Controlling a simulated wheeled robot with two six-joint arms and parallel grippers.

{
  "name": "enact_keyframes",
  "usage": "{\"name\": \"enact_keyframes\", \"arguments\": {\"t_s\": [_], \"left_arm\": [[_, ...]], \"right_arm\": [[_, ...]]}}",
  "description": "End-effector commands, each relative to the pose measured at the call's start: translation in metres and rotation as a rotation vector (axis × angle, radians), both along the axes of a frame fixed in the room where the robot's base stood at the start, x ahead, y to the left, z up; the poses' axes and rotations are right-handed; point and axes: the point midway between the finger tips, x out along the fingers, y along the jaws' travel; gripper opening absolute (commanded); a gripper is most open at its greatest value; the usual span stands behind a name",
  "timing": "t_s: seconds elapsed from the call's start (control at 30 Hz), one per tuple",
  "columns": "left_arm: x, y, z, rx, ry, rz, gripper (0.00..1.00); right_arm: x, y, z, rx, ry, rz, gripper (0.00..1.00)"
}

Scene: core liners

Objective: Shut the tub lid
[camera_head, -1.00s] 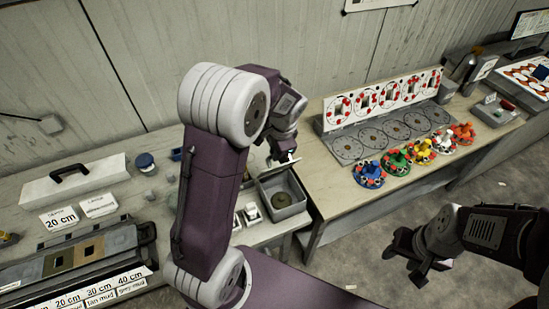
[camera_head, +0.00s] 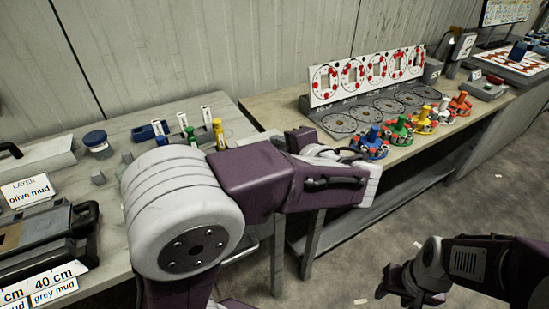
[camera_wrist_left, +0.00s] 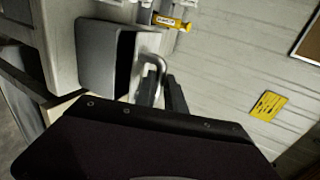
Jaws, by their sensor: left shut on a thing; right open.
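The grey tub (camera_wrist_left: 84,55) with a dark opening shows at the upper left of the left wrist view. My left gripper (camera_wrist_left: 163,92) is beside it, its fingers shut around what looks like a light grey bent handle (camera_wrist_left: 157,64), probably of the tub lid. The lid's angle is hard to tell. In the head view my left arm reaches right across the table gap and hides the tub, the lid and the left fingertips. My right gripper (camera_head: 398,285) is open and empty over the floor at the lower right.
A board of red-dotted discs (camera_head: 368,76) and several coloured knobbed pieces, such as a blue one (camera_head: 371,143), stand on the right table. Small bottles (camera_head: 183,122), a blue-lidded jar (camera_head: 97,145) and a black case (camera_head: 50,240) are on the left table.

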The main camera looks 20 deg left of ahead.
Motion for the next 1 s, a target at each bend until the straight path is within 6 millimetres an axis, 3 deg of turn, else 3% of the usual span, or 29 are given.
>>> {"name": "enact_keyframes", "arguments": {"t_s": [0.03, 0.3, 0.97, 1.0], "left_arm": [[-0.001, -0.002, -0.016, 0.024, -0.018, 0.000, 0.00], [-0.005, -0.005, -0.029, 0.056, -0.047, 0.003, 0.00], [-0.007, -0.007, -0.038, 0.053, -0.035, 0.000, 0.00], [-0.007, -0.007, -0.038, 0.053, -0.035, 0.000, 0.17]], "right_arm": [[0.000, 0.000, -0.019, 0.000, 0.000, 0.000, 0.47], [0.000, 0.000, -0.045, 0.000, 0.000, 0.000, 0.47], [0.000, 0.000, -0.054, 0.000, 0.000, 0.000, 0.47], [0.000, 0.000, -0.054, 0.000, 0.000, 0.000, 0.47]]}}
